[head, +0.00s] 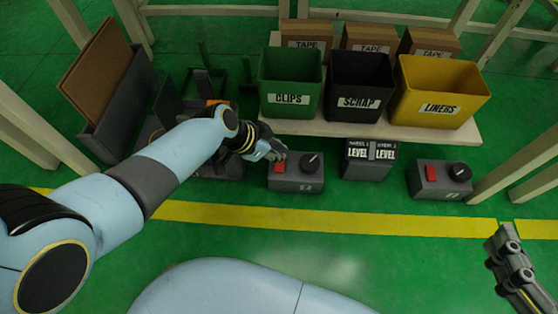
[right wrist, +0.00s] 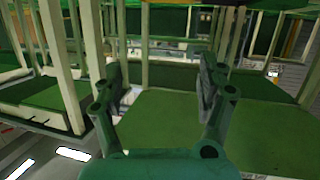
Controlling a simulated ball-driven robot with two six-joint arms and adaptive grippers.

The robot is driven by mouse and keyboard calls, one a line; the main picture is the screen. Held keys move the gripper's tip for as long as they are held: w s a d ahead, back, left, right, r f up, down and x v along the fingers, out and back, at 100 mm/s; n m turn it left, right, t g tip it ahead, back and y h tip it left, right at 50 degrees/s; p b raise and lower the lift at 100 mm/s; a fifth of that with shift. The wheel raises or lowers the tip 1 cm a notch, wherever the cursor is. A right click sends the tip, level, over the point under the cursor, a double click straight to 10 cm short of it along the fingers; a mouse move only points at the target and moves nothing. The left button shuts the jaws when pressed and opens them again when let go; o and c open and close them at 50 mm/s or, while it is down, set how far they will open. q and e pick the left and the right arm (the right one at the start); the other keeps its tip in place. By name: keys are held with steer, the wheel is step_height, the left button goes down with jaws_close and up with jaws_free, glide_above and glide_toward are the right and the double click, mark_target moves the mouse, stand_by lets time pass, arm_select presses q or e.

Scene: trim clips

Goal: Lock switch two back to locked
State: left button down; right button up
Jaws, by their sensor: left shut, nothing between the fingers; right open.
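A grey switch box (head: 297,186) stands at the centre, with a red switch (head: 279,168) on its left and a black knob (head: 310,163) on its right. A similar switch box (head: 440,188) stands farther right, with its own red switch (head: 431,173) and black knob (head: 460,172). Their small labels are too blurred to read surely, so I cannot tell which is switch two. My left gripper (head: 277,154) is shut and empty, just above and behind the centre box's red switch; contact is unclear. My right gripper (right wrist: 158,80) is open and empty, away from both boxes.
A dark box (head: 368,170) with two LEVEL labels stands between the switch boxes. Behind, a shelf (head: 300,127) bears green CLIPS, black SCRAP and yellow LINERS bins. A bin with brown boards (head: 105,70) stands at left. The floor in front is clear.

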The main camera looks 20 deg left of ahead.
arm_select(q)
steer(key=shift+r+p, duration=0.4)
steer(key=shift+r, duration=0.1)
steer(key=shift+r+p, duration=0.3)
steer(key=shift+r, duration=0.1)
arm_select(e)
steer(key=s+f+g, duration=0.3)
steer(key=s+f, duration=0.2)
steer(key=shift+s+d+f+m+g+h, duration=0.15)
steer(key=shift+d+f+m+g+h, duration=0.15)
steer(key=shift+d+f+g, duration=0.1)
